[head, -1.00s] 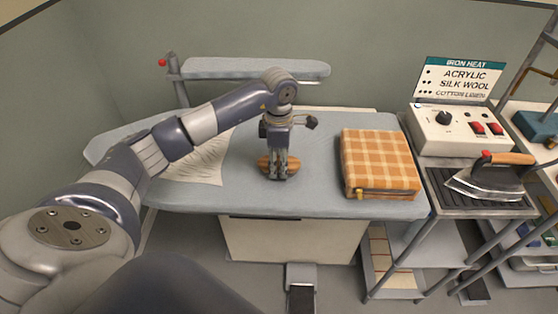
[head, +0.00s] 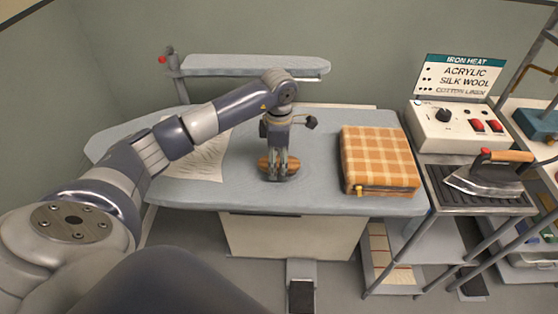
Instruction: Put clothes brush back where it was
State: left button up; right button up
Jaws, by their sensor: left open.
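The clothes brush (head: 292,166), with a brown wooden back, lies on the blue-grey ironing table (head: 320,200) near its front middle. My left gripper (head: 278,174) points straight down over the brush, its open fingers low around the middle of it. The fingers hide the middle of the brush, and I cannot tell whether they touch it. My right gripper does not show.
A folded orange checked cloth (head: 378,160) lies to the right on the table. A written paper sheet (head: 200,163) lies to the left. An iron (head: 490,175) stands on a rack at the right, below a control box (head: 458,130). A narrow padded board (head: 255,66) rises behind.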

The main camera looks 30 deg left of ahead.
pick_arm(q)
notch_tip(320, 180, up, 12)
jog(key=b, duration=0.2)
jog(key=shift+b, duration=0.4)
jog(key=shift+f, duration=0.2)
